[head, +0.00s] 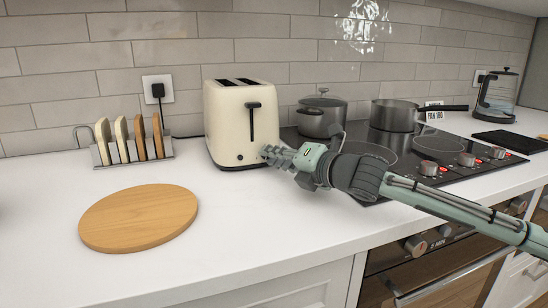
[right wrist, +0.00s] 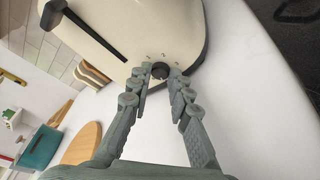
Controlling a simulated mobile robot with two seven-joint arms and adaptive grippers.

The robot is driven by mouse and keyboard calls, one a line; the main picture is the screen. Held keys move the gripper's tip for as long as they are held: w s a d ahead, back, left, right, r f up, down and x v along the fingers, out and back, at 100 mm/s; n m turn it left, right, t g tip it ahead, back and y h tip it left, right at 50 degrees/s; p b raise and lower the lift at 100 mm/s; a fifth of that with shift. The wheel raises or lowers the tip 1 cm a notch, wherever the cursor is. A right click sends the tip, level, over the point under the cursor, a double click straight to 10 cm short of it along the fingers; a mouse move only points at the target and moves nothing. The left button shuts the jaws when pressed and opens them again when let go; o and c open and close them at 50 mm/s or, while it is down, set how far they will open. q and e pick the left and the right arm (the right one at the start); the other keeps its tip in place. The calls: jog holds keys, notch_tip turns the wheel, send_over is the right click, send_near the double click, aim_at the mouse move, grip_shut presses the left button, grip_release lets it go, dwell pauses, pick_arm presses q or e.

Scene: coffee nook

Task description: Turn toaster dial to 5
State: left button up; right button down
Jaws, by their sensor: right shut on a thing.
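The cream toaster (head: 225,125) stands on the white counter against the tiled wall, with a black lever (head: 254,120) on its front. My right gripper (head: 267,153) reaches in from the right to the lower right of that front. In the right wrist view its two fingers close on either side of the small dark dial (right wrist: 160,71). Small number marks show around the dial on the toaster (right wrist: 150,25), but I cannot read the setting. In the head view the gripper hides the dial. My left gripper is in neither view.
A toast rack (head: 135,158) with bread slices stands left of the toaster. A round wooden board (head: 140,218) lies in front. On the right, the black hob (head: 405,150) carries a lidded pot (head: 322,115) and a saucepan (head: 396,115).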

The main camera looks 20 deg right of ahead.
dwell(0.3)
jog(key=c, duration=1.4)
grip_release()
jog(key=v, duration=1.1)
jog(key=shift+s+d+f, duration=0.1)
jog(key=shift+d, duration=0.1)
jog(key=shift+s, duration=0.4)
